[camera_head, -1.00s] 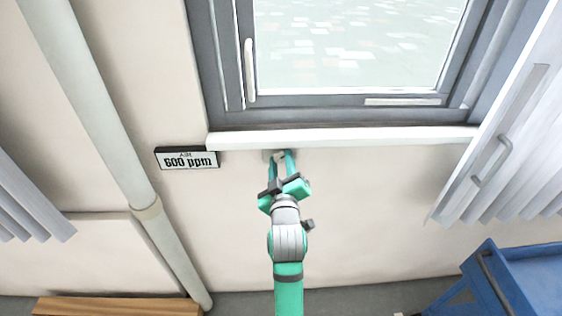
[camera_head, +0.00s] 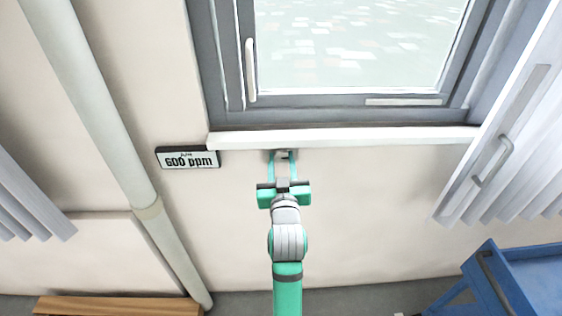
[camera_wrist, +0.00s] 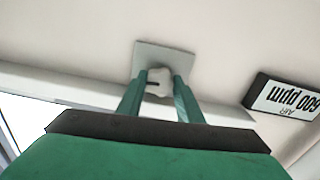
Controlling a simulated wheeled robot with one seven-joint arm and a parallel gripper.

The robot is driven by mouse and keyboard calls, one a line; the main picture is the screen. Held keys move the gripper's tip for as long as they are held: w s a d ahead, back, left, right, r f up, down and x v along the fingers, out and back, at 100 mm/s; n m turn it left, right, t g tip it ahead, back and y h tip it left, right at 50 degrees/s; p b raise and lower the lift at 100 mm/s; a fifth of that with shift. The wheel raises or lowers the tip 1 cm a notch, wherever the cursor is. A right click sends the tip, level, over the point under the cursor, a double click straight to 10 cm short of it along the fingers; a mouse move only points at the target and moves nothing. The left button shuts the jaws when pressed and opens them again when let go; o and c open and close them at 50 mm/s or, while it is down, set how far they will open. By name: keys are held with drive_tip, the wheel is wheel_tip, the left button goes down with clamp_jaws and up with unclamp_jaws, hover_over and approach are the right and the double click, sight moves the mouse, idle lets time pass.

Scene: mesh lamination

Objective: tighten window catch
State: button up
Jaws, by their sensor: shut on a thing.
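The window catch shows in the wrist view as a pale knob (camera_wrist: 159,82) with a dark slot, on a square grey plate (camera_wrist: 178,60) fixed to the wall. In the head view the catch (camera_head: 285,154) is just below the window sill, partly hidden by my fingers. My gripper (camera_head: 284,157) reaches up to it with its two green fingers. In the wrist view my gripper (camera_wrist: 160,88) is shut on the knob, one finger on each side.
The white sill (camera_head: 345,138) runs close above my fingers, under the grey-framed window (camera_head: 350,50). An air display (camera_head: 188,158) reading 600 ppm hangs to the left. A pipe (camera_head: 95,100) stands further left. A blue cart (camera_head: 520,280) is at lower right.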

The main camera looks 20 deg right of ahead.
drive_tip(key=shift+m, duration=0.5)
drive_tip(key=o, duration=0.8)
drive_tip(key=v, duration=1)
drive_tip(key=shift+s+a, duration=0.1)
drive_tip(key=shift+s, duration=0.3)
